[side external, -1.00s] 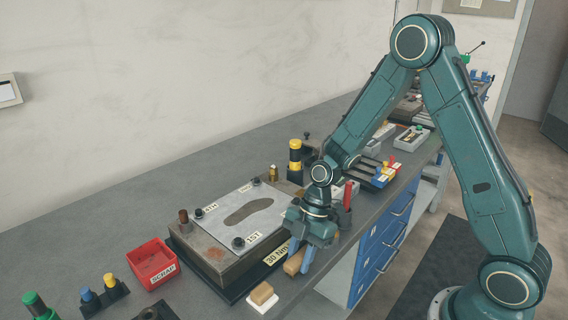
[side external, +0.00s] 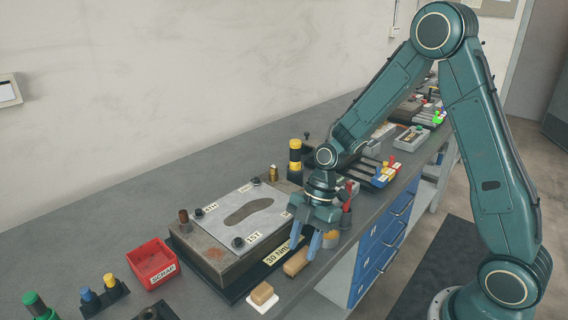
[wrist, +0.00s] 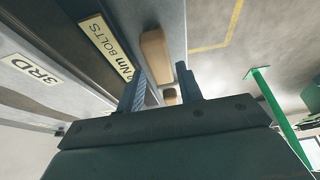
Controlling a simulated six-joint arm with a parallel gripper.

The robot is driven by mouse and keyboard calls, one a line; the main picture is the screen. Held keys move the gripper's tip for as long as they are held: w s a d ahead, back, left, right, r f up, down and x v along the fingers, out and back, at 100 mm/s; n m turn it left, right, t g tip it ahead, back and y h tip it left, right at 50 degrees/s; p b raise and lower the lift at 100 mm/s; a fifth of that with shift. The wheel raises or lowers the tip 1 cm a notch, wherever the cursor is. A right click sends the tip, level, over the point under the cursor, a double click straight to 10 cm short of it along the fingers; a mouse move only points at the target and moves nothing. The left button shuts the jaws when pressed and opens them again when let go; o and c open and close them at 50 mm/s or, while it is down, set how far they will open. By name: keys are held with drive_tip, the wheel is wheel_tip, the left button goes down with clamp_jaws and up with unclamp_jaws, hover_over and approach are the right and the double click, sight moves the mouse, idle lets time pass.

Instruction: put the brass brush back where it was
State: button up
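A tan wooden block (side external: 296,262), which looks like the back of the brass brush, lies on the bench at the front right corner of the fixture. No bristles show. My gripper (side external: 304,252) is just above it, with its blue fingers apart. In the wrist view the same block (wrist: 157,53) shows beyond and between the open fingertips (wrist: 160,78), and the gripper holds nothing. A second tan block (side external: 262,292) sits on a white pad to the left, and part of it appears between the fingers in the wrist view (wrist: 170,96).
The fixture plate (side external: 215,210) with an insole shape stands left of my gripper, its "30 Nm BOLTS" label (side external: 283,251) close by. A red scrap bin (side external: 153,262) is at left.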

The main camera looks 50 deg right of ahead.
drive_tip(key=v, duration=0.8)
drive_tip(key=shift+r, duration=0.25)
drive_tip(key=s+r+m+t+h, duration=0.2)
drive_tip(key=s+r+m, duration=0.4)
drive_tip(key=s+m, duration=0.3)
drive_tip(key=s+d+r+m+t+h, duration=0.1)
drive_tip(key=s+r+m+t+h, duration=0.1)
drive_tip(key=s+r+m, duration=0.5)
drive_tip(key=s+m+t, duration=0.1)
drive_tip(key=s+m, duration=0.1)
drive_tip(key=shift+s+d+r+t+h, duration=0.25)
drive_tip(key=shift+s+r+t+h, duration=0.05)
